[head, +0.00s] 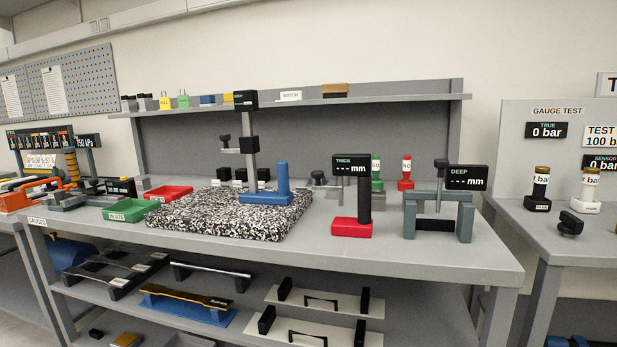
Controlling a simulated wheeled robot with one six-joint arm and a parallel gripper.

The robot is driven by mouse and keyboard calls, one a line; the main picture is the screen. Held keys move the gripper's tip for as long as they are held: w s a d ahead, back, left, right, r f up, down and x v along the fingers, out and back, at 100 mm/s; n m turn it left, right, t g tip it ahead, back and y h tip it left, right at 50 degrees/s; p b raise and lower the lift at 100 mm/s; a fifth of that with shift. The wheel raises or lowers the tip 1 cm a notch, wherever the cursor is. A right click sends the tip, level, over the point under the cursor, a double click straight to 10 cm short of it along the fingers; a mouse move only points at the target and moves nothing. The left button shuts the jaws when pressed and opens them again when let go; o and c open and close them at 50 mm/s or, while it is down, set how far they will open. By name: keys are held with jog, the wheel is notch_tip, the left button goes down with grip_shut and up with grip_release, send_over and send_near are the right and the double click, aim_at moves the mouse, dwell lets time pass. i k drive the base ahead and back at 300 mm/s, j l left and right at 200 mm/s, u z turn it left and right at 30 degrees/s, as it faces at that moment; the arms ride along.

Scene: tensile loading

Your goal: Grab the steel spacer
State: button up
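I cannot single out a steel spacer for certain in the head view. Small grey metal-looking pieces stand at the far left of the upper shelf (400,99). A grey stand with a round knob (318,178) is behind the thickness gauge, whose black display (352,166) reads "THICK --- mm". My gripper is not in this view.
A grey bench (430,256) carries a speckled granite slab (190,222), a blue block with a post (282,180), a red block with a black post (351,228), a depth gauge (465,210), and a green tray (128,211) and red tray (170,193). Its front right is bare.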

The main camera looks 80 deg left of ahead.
aim_at(55, 197)
jog(key=u, duration=3.85)
jog(key=i+j+z, duration=0.15)
jog(key=i+j, duration=0.2)
jog(key=i, duration=0.35)
jog(key=i+j+z, duration=0.2)
jog(key=i+j, duration=0.25)
jog(key=i, duration=0.25)
jog(key=i+j+z, duration=0.15)
jog(key=i+j, duration=0.4)
jog(key=i, duration=0.15)
